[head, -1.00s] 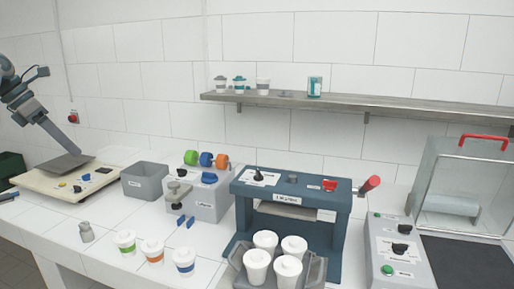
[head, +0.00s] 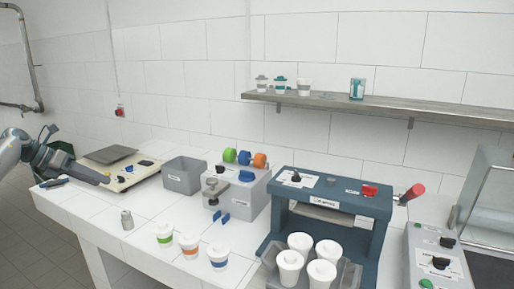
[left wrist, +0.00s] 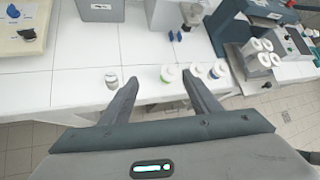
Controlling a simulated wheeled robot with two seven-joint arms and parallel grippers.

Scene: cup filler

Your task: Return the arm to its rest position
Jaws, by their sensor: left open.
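My left gripper (head: 82,177) comes in from the left edge of the head view, beside the front left end of the white counter. In the left wrist view my left gripper (left wrist: 160,82) has its two dark fingers spread apart with nothing between them, and it points toward the counter. A small grey metal weight (head: 127,220) stands on the counter to the right of the gripper, apart from it. My right gripper is in neither view.
Three lidded cups with green (head: 164,234), orange (head: 189,245) and blue (head: 218,256) bands stand along the front. A scale (head: 122,176), a grey bin (head: 184,176), a filler box (head: 240,190) and a blue press (head: 335,205) stand behind. A shelf (head: 380,108) runs above.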

